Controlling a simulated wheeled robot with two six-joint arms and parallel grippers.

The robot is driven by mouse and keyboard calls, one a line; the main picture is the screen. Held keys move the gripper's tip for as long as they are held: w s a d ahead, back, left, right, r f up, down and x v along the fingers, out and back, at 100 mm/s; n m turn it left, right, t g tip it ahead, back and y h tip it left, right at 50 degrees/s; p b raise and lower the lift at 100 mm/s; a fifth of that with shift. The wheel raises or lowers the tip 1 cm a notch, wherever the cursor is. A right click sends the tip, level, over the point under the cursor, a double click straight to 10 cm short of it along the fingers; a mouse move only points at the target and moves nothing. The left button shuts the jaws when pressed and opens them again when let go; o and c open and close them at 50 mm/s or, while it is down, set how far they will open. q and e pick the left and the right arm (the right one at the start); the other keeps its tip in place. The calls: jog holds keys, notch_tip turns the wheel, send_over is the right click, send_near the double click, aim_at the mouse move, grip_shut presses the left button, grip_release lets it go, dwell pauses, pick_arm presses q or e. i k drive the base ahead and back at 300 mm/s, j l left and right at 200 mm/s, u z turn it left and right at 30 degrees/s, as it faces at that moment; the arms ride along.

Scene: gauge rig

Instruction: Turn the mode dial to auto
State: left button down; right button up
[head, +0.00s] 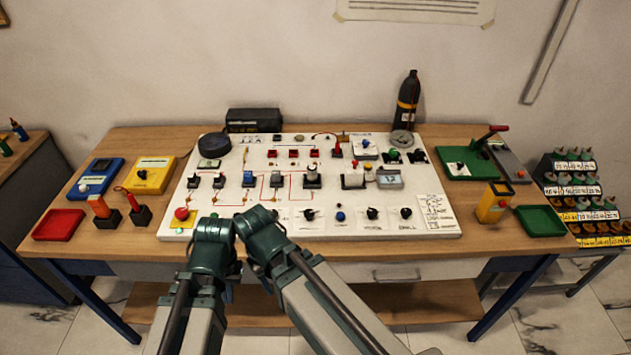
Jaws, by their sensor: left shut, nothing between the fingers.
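A white panel (448,220) lies on the workbench with several small dials along its front edge. Black dials show at the front centre (309,214), further right (372,213) and near the label block (405,212). Their lettering is too small to read, so I cannot tell which is the mode dial or where it points. My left gripper (213,226) is shut and empty over the panel's front left, left of these dials. My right gripper (258,219) is close beside it; its fingers are not clear. Both arms hide part of the panel's front edge.
A red button (182,213) stands left of my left gripper. Switches, a black round knob (213,145) and gauges crowd the panel behind. A red tray (59,224) and meters lie left; a green tray (540,220) and yellow holder (494,202) lie right.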

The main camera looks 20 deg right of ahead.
aim_at(372, 212)
jog(key=i+l+z, duration=0.1)
jog(key=z, duration=0.9)
jog(key=i+j, duration=0.05)
